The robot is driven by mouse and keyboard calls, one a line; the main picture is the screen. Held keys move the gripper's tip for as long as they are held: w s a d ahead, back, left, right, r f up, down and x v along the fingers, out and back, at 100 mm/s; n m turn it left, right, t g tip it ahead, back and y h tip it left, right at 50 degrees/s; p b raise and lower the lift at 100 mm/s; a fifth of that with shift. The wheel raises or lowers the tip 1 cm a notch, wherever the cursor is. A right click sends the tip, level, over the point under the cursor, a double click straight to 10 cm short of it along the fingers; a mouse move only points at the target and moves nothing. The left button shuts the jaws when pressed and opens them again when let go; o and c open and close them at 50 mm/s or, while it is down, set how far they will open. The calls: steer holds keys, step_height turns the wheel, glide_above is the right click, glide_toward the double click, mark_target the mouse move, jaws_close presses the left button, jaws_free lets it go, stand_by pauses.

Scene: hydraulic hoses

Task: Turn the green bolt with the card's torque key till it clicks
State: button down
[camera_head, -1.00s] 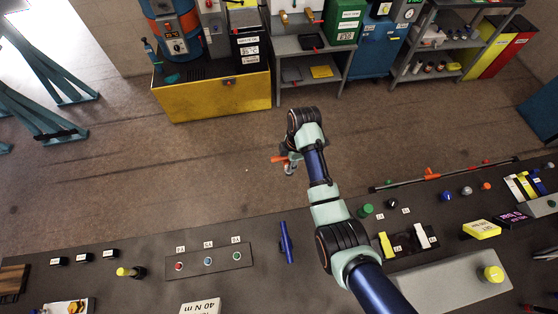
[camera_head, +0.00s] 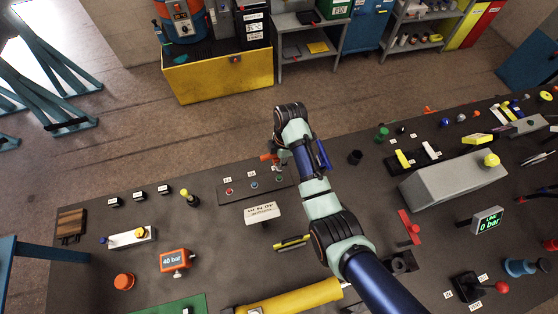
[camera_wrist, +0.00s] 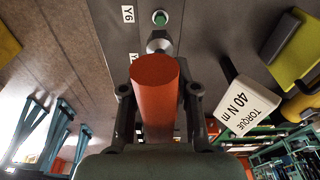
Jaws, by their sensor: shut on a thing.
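My gripper (camera_head: 279,165) is shut on the orange handle (camera_wrist: 156,72) of a key, between its two fingers in the wrist view. A silver hex-shaped end (camera_wrist: 159,42) shows just beyond the handle. The green bolt (camera_wrist: 160,17) sits in a pale ring on the dark plate, beside a label Y6, apart from the silver end in the picture. In the head view, the green bolt (camera_head: 280,179) is at the plate's right end, just below my gripper. The white card (camera_wrist: 243,103) reads TORQUE 40 N m; its text is upside down in the head view.
The plate (camera_head: 240,198) also bears a red bolt (camera_head: 229,191) and a blue bolt (camera_head: 254,185). A blue bar (camera_head: 323,154) lies right of my gripper. An orange 40 bar gauge (camera_head: 174,261) stands at front left.

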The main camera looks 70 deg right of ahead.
steer(key=shift+r+p, duration=0.2)
steer(key=shift+p, duration=0.3)
step_height(320, 180, down, 6)
steer(key=b, duration=0.3)
steer(key=shift+r+b, duration=0.2)
steer(key=shift+b, duration=0.15)
steer(key=shift+f, duration=0.1)
steer(key=shift+p, duration=0.65)
stand_by(0.6)
steer(key=shift+f+b, duration=0.75)
steer(key=shift+f, duration=0.25)
stand_by(0.4)
